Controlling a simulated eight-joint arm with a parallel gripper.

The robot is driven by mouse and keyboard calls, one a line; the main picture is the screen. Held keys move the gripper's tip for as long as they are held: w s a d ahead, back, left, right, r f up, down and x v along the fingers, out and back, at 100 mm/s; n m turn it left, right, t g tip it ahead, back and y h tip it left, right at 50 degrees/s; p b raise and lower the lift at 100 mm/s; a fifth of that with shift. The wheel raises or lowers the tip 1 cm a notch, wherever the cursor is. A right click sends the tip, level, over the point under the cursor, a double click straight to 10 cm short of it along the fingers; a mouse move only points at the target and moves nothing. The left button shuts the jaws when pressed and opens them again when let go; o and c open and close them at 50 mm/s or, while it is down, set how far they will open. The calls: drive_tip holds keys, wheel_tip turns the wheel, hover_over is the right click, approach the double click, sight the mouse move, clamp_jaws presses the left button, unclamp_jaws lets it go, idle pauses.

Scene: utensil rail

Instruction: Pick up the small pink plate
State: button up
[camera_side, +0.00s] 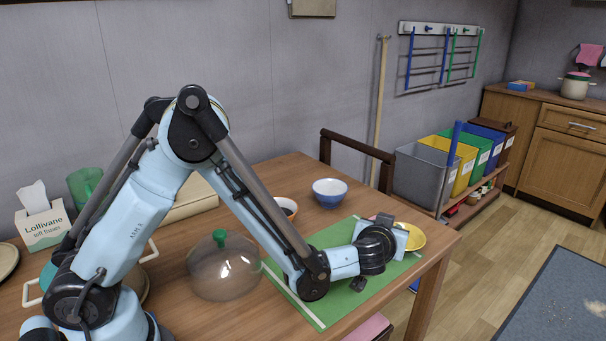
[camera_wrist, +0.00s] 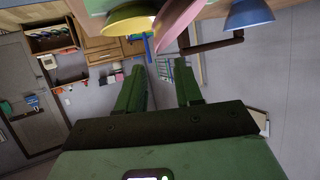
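The small pink plate (camera_wrist: 176,30) shows in the wrist view at the top centre, seen nearly edge-on, just beyond my fingertips and apart from them. My gripper (camera_wrist: 160,66) has two green fingers spread with an empty gap between them. In the side view my gripper (camera_side: 390,238) is low over the right end of the green mat (camera_side: 338,234); my wrist hides its fingers. I cannot make out the pink plate clearly there.
A yellow dish (camera_side: 412,237) is close behind my wrist; it also shows in the wrist view (camera_wrist: 125,20). A blue-and-white bowl (camera_side: 330,193) and another bowl (camera_side: 285,206) stand beyond the mat. A glass dome (camera_side: 222,270) with a green knob stands left of the mat.

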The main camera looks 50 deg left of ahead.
drive_tip(key=shift+x, duration=3.95)
drive_tip(key=shift+r, duration=0.1)
clamp_jaws()
